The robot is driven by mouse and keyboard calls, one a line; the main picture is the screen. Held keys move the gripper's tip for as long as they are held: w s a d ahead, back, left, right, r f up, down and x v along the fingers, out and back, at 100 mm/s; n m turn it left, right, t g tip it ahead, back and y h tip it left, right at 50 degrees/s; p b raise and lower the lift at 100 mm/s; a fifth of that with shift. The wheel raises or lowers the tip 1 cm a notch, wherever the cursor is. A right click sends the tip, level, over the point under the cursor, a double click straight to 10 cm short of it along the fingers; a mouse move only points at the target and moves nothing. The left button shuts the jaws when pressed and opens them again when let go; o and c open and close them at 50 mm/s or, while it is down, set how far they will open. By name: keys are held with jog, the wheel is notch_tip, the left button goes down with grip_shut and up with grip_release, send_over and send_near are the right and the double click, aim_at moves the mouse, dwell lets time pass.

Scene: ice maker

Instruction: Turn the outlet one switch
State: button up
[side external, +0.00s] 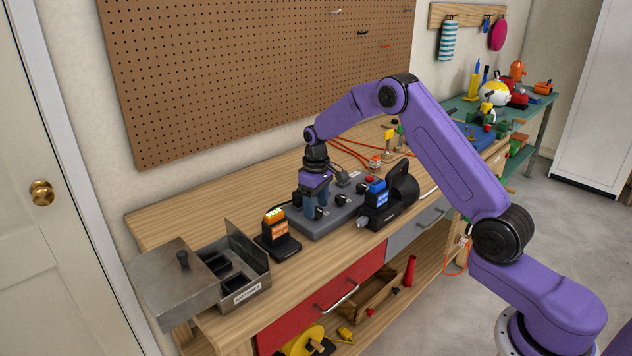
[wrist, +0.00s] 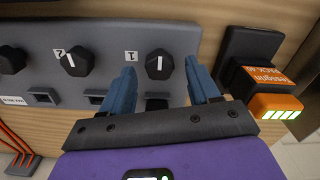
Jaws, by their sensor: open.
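The outlet one switch (wrist: 159,64) is a black round knob with a white pointer line, marked "1", on a grey outlet panel (wrist: 110,40). In the wrist view its pointer line runs nearly straight up and down. My gripper (wrist: 160,70) is open, with one blue finger on each side of knob 1 and a gap to it on both sides. I cannot tell whether the fingertips reach past the knob's face. In the side view my gripper (side external: 314,205) is over the near-left end of the panel (side external: 322,222), hiding most of knob 1.
Knob 2 (wrist: 74,62) is left of knob 1 in the wrist view. A black charger with an orange battery (side external: 277,226) stands close beside the panel. A black device with a blue battery (side external: 378,193) stands on its other side. A metal box (side external: 238,270) is farther left.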

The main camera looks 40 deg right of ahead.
aim_at(316, 209)
notch_tip(316, 209, up, 17)
dwell(0.4)
dwell(0.4)
jog(key=s+a+n, duration=0.5)
jog(key=s+a, duration=0.9)
jog(key=s, duration=0.4)
jog(key=s+d+f+n, duration=0.2)
jog(key=s, duration=1)
jog(key=s+d+f+n, duration=0.1)
jog(key=s+f+n, duration=0.1)
jog(key=s, duration=1.1)
jog(key=shift+d+f+n, duration=0.25)
jog(key=shift+d+n, duration=0.15)
